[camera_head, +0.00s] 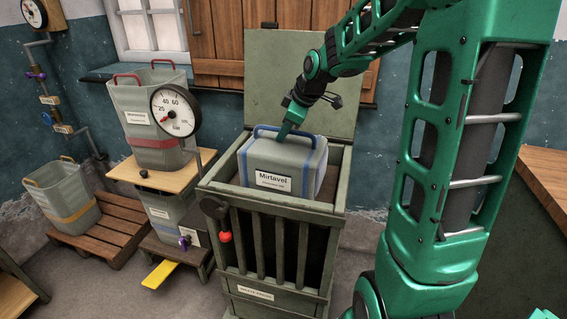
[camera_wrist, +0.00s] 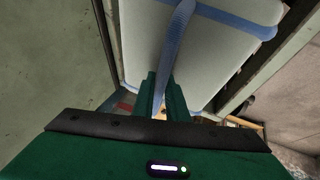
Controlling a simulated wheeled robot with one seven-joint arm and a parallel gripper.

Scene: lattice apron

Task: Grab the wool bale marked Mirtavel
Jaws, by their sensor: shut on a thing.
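The wool bale marked Mirtavel (camera_head: 276,165) is a grey-white block with blue straps and a blue handle on top. It sits tilted a little in the open top of a green slatted press, its upper part above the rim. In the head view my gripper (camera_head: 288,128) comes down from above and meets the blue handle. In the wrist view the fingers (camera_wrist: 166,92) are closed on the blue strap-like handle (camera_wrist: 178,40), with the pale bale (camera_wrist: 225,60) behind. The bale's lower part is hidden inside the press.
The green press (camera_head: 325,215) has a raised lid (camera_head: 300,75) behind the bale. To the left are a round dial (camera_head: 175,111), a grey bin (camera_head: 150,115) on a wooden shelf, another bin (camera_head: 63,196) on a pallet, and a yellow pedal (camera_head: 160,275). A wooden counter stands at the right.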

